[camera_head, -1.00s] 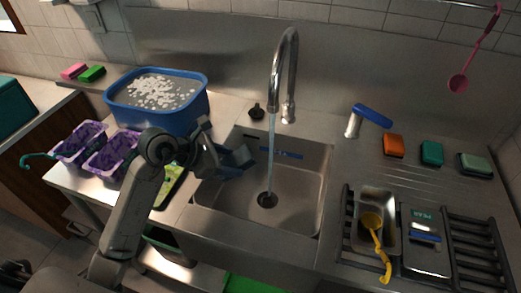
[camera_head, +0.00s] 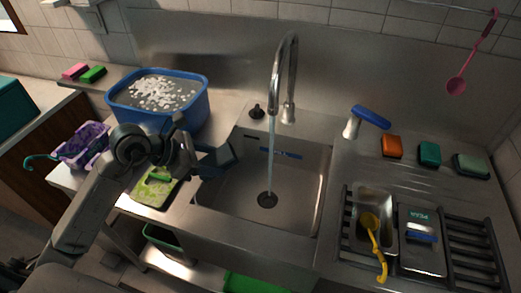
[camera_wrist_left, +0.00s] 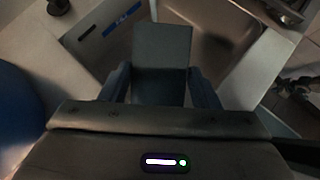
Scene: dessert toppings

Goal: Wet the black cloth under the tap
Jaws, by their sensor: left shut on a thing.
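My left gripper (camera_head: 200,160) is shut on the black cloth (camera_head: 219,158), above the left rim of the sink. The cloth is a flat, dark grey-blue square; it also shows in the left wrist view (camera_wrist_left: 162,62), between the two fingers (camera_wrist_left: 161,88). The tap (camera_head: 284,75) stands behind the sink, and a stream of water (camera_head: 271,155) runs from it to the drain. The cloth is to the left of the stream, apart from it. The steel sink (camera_head: 295,190) is otherwise empty. My right gripper is not in view.
A blue tub (camera_head: 190,113) of foamy water stands behind my left arm. A purple tray (camera_head: 75,155) and a green tray (camera_head: 155,190) lie to the left. A rack (camera_head: 475,245), sponges (camera_head: 429,153) and a blue-handled tool (camera_head: 366,118) are to the right.

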